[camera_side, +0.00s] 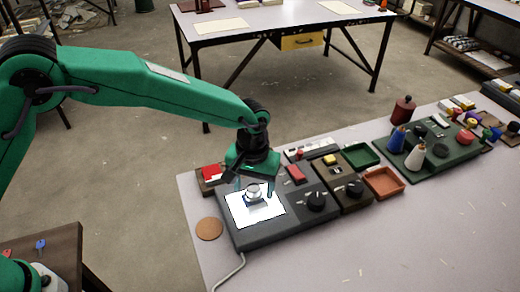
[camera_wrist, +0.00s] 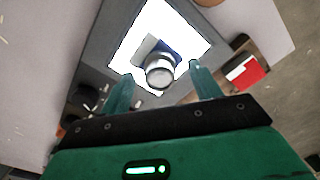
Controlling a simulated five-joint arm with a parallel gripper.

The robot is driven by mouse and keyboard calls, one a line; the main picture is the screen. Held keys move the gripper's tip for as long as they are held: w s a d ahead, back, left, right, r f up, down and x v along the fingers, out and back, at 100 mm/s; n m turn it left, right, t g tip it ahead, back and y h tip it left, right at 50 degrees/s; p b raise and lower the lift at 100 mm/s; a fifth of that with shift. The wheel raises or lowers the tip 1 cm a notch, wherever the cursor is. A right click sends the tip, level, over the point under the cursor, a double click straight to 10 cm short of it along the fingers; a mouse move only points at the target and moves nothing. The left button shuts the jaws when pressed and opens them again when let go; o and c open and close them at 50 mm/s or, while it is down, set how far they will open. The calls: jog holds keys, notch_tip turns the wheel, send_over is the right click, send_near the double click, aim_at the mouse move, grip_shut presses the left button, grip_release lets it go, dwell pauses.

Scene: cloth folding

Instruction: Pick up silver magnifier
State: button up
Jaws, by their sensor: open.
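The silver magnifier (camera_side: 254,191) is a short round metal cylinder standing on a bright white lit panel (camera_side: 241,209) of a dark grey device. In the wrist view the magnifier (camera_wrist: 159,71) shows near the centre, over a dark blue and grey patch (camera_wrist: 172,47) on the panel. My gripper (camera_side: 252,184) is just above the panel, pointing down at the magnifier. In the wrist view its two fingers (camera_wrist: 160,84) are open, one on each side of the magnifier's near edge, with visible gaps. I cannot tell the exact height of the fingertips.
The dark grey device (camera_side: 275,233) has black knobs to the right. A round cork coaster (camera_side: 209,228) lies left of it. A red and white item (camera_side: 212,173) sits behind. Green (camera_side: 360,156) and orange (camera_side: 384,182) trays stand right. The table's front right is clear.

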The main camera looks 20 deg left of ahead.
jog(key=shift+f, duration=0.6)
jog(key=c, duration=1.1)
